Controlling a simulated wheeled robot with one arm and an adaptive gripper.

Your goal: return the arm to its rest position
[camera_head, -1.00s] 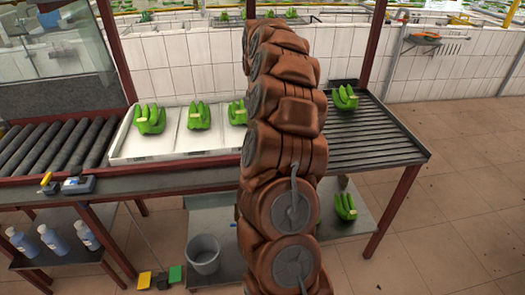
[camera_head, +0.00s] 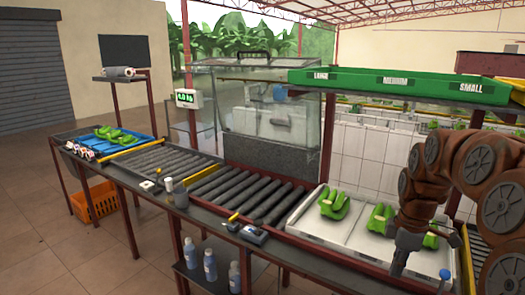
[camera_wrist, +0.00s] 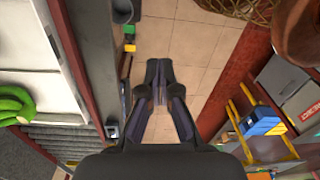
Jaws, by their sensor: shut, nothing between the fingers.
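My arm (camera_head: 440,185) is brown and folded at the right of the head view. My gripper (camera_head: 397,270) hangs from it, pointing down in front of the white tray (camera_head: 325,238). In the wrist view my gripper (camera_wrist: 158,68) has its fingertips together, with nothing between them. Below the fingers is tiled floor (camera_wrist: 178,45). Green banana clusters (camera_head: 335,205) lie in the tray; one cluster is partly hidden behind my arm.
A roller conveyor (camera_head: 240,188) runs left from the tray to a blue tray (camera_head: 85,150) with bananas. A green sign shelf (camera_head: 390,85) hangs above. In the wrist view, a table edge (camera_wrist: 72,70) is left of my gripper and a blue-and-yellow object (camera_wrist: 262,118) right.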

